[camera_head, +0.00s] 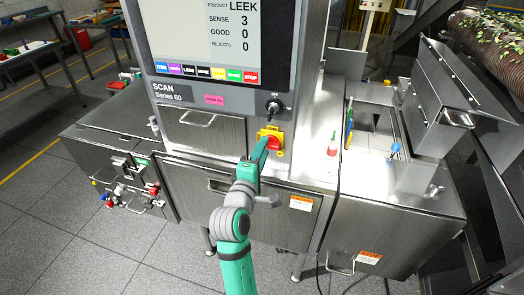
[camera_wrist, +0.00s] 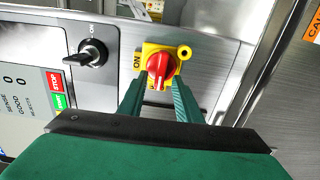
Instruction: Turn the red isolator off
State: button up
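The red isolator (camera_head: 274,142) is a red rotary knob on a yellow plate on the front of the steel machine, below the screen. In the wrist view the red knob (camera_wrist: 161,66) sits on its yellow plate (camera_wrist: 147,52), with the word ON beside it. My gripper (camera_head: 262,150) reaches up to the knob in the head view and partly covers it. In the wrist view my gripper (camera_wrist: 158,88) is open, with one green finger on each side below the knob. I cannot tell whether the fingertips touch it.
A black key switch (camera_wrist: 90,53) is beside the isolator on the panel; it also shows in the head view (camera_head: 273,106). The screen (camera_head: 225,35) is above. A bottle with a red tip (camera_head: 332,147) stands on the right ledge. Handles (camera_head: 198,119) stick out of the machine front.

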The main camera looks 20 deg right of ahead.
jog(key=v, duration=1)
jog(key=shift+s+a, duration=0.25)
jog(key=shift+s, duration=0.05)
jog(key=s+a+f+m+y, duration=0.1)
jog(key=s+a+f+y, duration=0.4)
jog(key=f, duration=0.5)
jog(key=s+a+f+m+y, duration=0.15)
jog(key=s+a+f, duration=0.25)
jog(key=s+f, duration=0.45)
jog(key=s+a+f+m+y, duration=0.1)
jog(key=s+m, duration=0.3)
jog(key=s, duration=0.7)
jog(key=s+a+f+m+y, duration=0.2)
jog(key=s+m, duration=0.3)
jog(key=s, duration=0.7)
jog(key=shift+f, duration=0.35)
